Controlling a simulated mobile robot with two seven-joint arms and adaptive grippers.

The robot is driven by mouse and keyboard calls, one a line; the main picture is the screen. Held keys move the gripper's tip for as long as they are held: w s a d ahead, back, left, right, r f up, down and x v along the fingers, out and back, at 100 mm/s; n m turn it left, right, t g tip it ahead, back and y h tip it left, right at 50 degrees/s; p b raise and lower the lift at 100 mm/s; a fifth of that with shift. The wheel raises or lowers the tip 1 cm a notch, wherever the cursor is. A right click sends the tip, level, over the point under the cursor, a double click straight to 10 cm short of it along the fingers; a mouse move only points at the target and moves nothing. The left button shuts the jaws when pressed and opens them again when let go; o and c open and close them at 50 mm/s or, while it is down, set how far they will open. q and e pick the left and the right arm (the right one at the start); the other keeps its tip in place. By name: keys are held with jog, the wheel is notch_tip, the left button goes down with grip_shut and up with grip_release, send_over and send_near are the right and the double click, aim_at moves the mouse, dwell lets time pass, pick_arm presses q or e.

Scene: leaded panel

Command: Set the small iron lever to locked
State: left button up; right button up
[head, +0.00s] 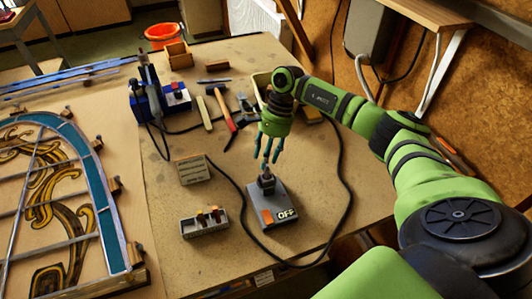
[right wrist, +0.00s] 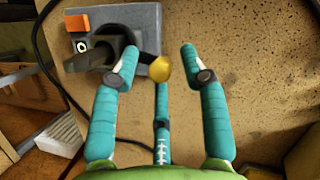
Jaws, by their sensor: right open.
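A grey box (head: 284,208) with an orange patch and the word OFF stands on the workbench. A small dark lever (head: 266,182) rises from its back part; no "locked" mark can be read. In the right wrist view, the lever (right wrist: 108,56) shows as a dark arm, with a brass-coloured knob (right wrist: 160,69) at its end. My right gripper (head: 268,158) points down just above the lever. Its turquoise fingers (right wrist: 158,56) are spread around the knob's area, and I cannot tell whether any finger touches it. My left gripper is out of view.
A dark cable (head: 346,190) loops around the box. The leaded panel (head: 95,200) lies at left.

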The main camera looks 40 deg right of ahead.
grip_shut()
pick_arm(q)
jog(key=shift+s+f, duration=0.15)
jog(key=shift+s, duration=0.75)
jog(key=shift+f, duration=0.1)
pick_arm(e)
jog(key=shift+d, duration=0.1)
pick_arm(q)
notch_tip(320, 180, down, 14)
jog(key=b, duration=1.4)
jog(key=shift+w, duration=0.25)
pick_arm(e)
jog(key=s+d+m+t+h, duration=0.2)
jog(key=s+m+t, duration=0.3)
jog(key=m, duration=1)
jog(key=shift+s+d+r, duration=0.15)
jog(key=shift+s+d, duration=0.05)
jog(key=shift+s, duration=0.75)
